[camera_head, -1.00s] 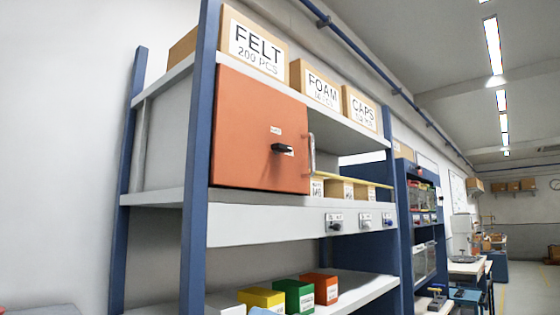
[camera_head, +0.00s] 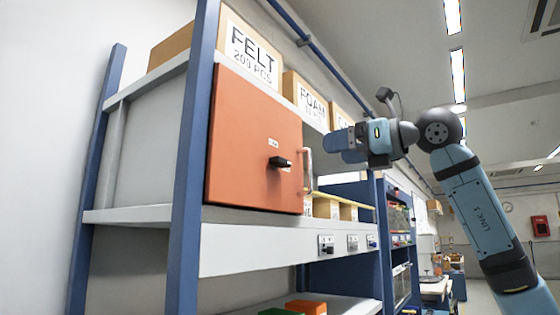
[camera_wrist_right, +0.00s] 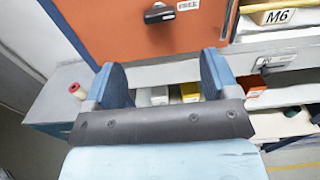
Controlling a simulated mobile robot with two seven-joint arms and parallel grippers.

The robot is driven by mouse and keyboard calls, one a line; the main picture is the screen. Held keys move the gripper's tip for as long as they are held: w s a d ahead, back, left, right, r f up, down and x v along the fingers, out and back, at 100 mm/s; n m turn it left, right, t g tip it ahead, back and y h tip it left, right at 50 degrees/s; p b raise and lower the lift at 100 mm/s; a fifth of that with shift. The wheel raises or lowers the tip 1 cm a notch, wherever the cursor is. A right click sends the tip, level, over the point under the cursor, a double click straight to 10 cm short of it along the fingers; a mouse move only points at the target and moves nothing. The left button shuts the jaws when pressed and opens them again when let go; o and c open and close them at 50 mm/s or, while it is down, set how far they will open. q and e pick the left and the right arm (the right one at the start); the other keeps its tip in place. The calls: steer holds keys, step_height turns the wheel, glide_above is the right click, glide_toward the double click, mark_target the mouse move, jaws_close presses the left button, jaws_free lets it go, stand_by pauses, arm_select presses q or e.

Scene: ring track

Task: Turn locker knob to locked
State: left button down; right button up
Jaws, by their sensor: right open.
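The orange locker door (camera_head: 240,150) is shut in the upper bay of the rack. Its black knob (camera_head: 280,162) sits right of the door's middle, with a small white label above it, too small to read. The knob also shows in the right wrist view (camera_wrist_right: 158,14), its bar lying roughly level, with a "FREE" label (camera_wrist_right: 188,5) on its right. My right gripper (camera_head: 340,145) is to the right of the door, apart from the knob. In the wrist view its two blue fingers (camera_wrist_right: 162,68) are spread with nothing between them. My left gripper is out of view.
A pale vertical door handle (camera_head: 308,168) stands at the door's right edge. A blue rack post (camera_head: 190,160) is left of the door. Small switches (camera_head: 326,245) line the shelf front below. Boxes (camera_head: 255,55) stand on top. Open air lies before the door.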

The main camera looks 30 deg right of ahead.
mark_target(286, 160)
steer(key=p+x, duration=0.2)
steer(key=x, duration=1)
steer(key=shift+w+a, duration=0.1)
steer(key=shift+a, duration=0.05)
steer(key=shift+w+a, duration=0.2)
steer(key=shift+w, duration=0.35)
steer(key=c, duration=0.9)
